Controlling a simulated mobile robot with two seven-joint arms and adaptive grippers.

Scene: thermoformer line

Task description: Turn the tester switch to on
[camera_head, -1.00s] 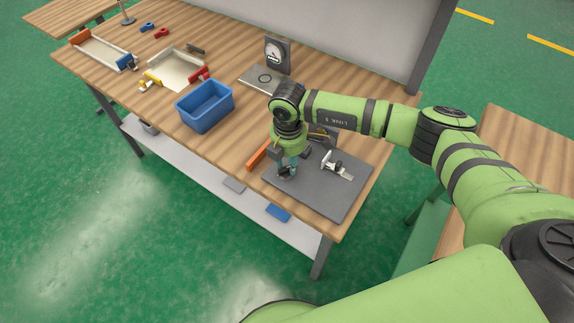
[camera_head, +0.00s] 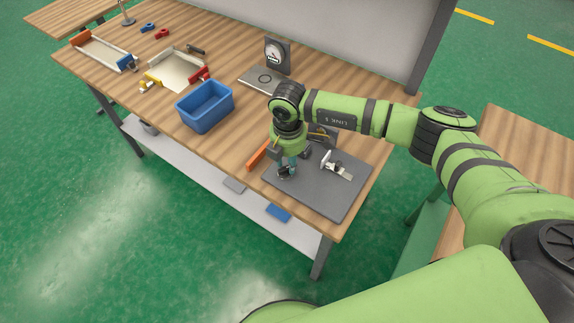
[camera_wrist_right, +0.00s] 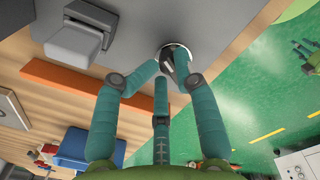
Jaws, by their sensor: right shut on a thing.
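The tester switch is a small dark knob in a round silver ring (camera_wrist_right: 168,47) on a dark grey plate, near its edge in the right wrist view. My right gripper (camera_wrist_right: 167,66) has its teal fingers closed around the knob, which they partly cover. In the head view my right gripper (camera_head: 286,168) points down over the near left part of the grey plate (camera_head: 325,195). Small teal fingers (camera_wrist_right: 303,48), likely my left gripper, show at the right edge of the wrist view, too small to read. My left gripper is not seen in the head view.
On the plate, a silver and white fitting (camera_head: 336,165) stands right of the gripper, with a dark upright block (camera_head: 323,134) behind. An orange bar (camera_head: 257,155) and blue bin (camera_head: 205,105) are to the left. A dial gauge (camera_head: 278,54) stands farther back.

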